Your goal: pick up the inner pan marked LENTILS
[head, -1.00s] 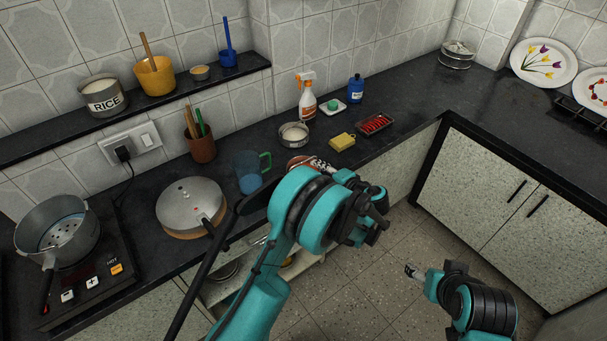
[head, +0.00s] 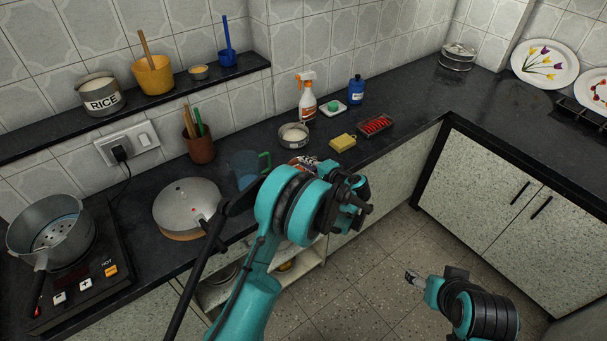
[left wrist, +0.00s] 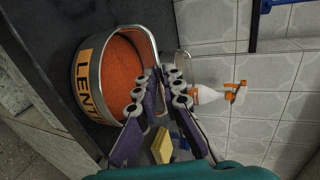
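The LENTILS pan (left wrist: 88,82) is a round steel pan with a yellow label reading "LENT", the rest cut off by the curve. It is full of orange lentils and shows at left in the left wrist view. In the head view my left arm mostly hides it, and only a bit (head: 303,161) shows. My left gripper (left wrist: 160,72) has its fingertips close together at the pan's rim, one over the lentils side and one outside. Whether they grip the wall is unclear. My right gripper (head: 411,276) hangs over the floor, away from the counter; its fingers are too small to read.
The back-right counter is largely clear.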

